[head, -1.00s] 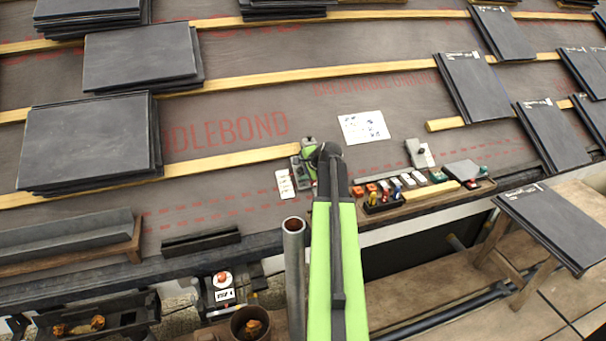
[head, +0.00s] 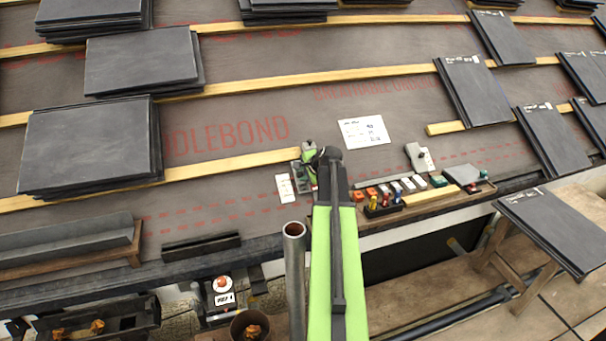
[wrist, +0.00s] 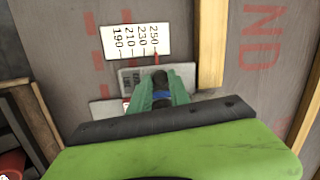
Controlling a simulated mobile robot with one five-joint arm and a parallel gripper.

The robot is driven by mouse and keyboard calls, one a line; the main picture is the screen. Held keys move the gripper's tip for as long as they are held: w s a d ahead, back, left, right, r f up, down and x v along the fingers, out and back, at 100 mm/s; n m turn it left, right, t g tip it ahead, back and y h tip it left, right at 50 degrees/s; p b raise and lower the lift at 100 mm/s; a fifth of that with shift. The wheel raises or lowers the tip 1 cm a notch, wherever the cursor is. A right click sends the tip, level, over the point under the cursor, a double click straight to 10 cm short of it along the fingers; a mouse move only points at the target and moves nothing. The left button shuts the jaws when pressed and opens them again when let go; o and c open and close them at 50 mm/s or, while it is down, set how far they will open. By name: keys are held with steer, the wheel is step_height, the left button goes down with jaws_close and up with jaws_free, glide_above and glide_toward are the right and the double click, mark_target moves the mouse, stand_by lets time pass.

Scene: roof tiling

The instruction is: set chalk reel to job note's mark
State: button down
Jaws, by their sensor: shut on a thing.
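The chalk reel (wrist: 130,82) is a grey body with a dark knob (wrist: 160,78) and a red pointer. My gripper (wrist: 161,88) has its green fingers shut on the knob. A white scale card (wrist: 135,41) beside the reel reads 250, 230, 210 and 190. The red pointer (wrist: 156,57) stands at or close to the 250 line. In the head view, the scale card (head: 285,188) lies left of my gripper (head: 311,168), and my arm hides part of the reel. The job note (head: 363,131) is a white sheet up and right of the gripper; its writing is too small to read.
A wooden batten (head: 230,165) ends just beside the reel. A tray (head: 420,212) of small coloured items lies to the right. Slate stacks (head: 88,143) stand at the left, and more slates lie at the right. Bare membrane lies around the job note.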

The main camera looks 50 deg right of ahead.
mark_target(302, 192)
steer(key=shift+s+f, duration=0.1)
stand_by(0.7)
steer(key=s+a+f+b, duration=0.1)
steer(key=s+f+b, duration=0.1)
steer(key=s, duration=0.1)
steer(key=s+a+f+b, duration=0.1)
steer(key=f+b, duration=0.1)
steer(key=shift+s+a, duration=0.3)
steer(key=shift+r, duration=0.15)
steer(key=c, duration=1.3)
jaws_free()
steer(key=shift+s, duration=0.1)
steer(key=shift+o, duration=0.3)
steer(key=shift+r, duration=0.15)
